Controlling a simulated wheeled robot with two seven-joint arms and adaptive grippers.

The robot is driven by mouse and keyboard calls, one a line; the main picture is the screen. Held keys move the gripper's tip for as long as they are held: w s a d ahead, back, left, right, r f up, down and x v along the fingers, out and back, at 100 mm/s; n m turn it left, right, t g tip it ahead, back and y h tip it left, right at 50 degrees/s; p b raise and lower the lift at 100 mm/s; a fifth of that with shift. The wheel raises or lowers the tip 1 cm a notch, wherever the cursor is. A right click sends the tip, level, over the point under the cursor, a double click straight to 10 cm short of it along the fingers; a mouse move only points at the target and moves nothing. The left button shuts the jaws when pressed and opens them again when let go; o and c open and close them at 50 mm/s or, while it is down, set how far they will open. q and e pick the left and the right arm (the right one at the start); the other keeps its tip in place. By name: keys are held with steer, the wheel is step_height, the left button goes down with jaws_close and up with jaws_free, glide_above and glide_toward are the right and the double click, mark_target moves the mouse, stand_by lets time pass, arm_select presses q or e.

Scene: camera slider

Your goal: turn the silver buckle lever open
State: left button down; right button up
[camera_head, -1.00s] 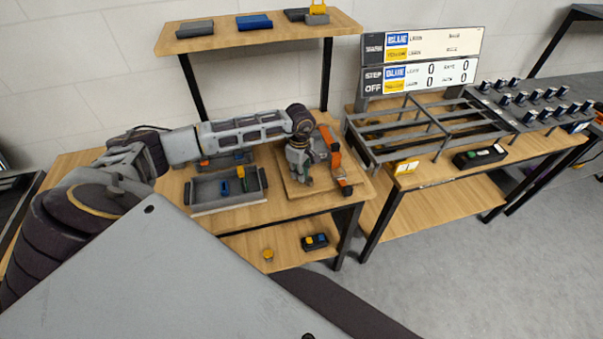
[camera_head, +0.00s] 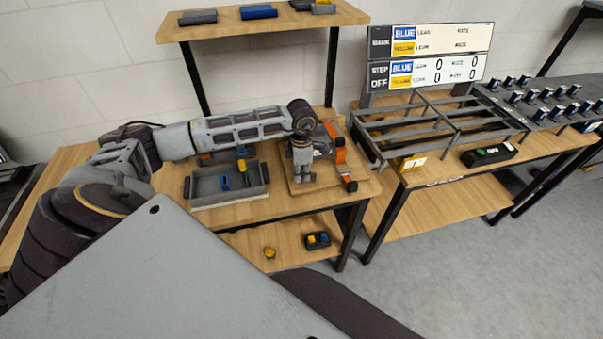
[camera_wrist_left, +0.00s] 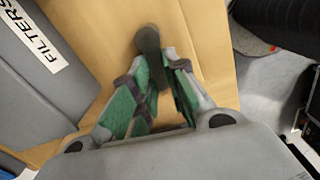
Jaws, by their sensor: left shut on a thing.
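My left gripper (camera_head: 303,179) is low over the wooden board (camera_head: 328,180) on the bench, left of an orange and dark grey strap-like part (camera_head: 341,157). In the left wrist view its green-padded fingers (camera_wrist_left: 160,74) are closed in on a dark bar with a rounded end (camera_wrist_left: 149,45). The bar is blurred, and I cannot tell for sure whether it is the buckle lever. No clearly silver buckle shows; the gripper hides part of the board. My right gripper is not in view.
A grey surface labelled FILTERS (camera_wrist_left: 40,45) lies left of the fingers. A metal frame (camera_head: 430,128) stands on the right bench.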

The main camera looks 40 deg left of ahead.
arm_select(q)
steer(key=shift+s+d+n, duration=0.15)
steer(key=shift+n, duration=0.55)
steer(key=shift+d, duration=0.1)
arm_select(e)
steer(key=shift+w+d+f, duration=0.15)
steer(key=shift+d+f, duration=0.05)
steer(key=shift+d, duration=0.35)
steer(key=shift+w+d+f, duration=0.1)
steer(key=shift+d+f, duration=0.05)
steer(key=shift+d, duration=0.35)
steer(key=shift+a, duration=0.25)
arm_select(q)
steer(key=c, duration=1.4)
jaws_free()
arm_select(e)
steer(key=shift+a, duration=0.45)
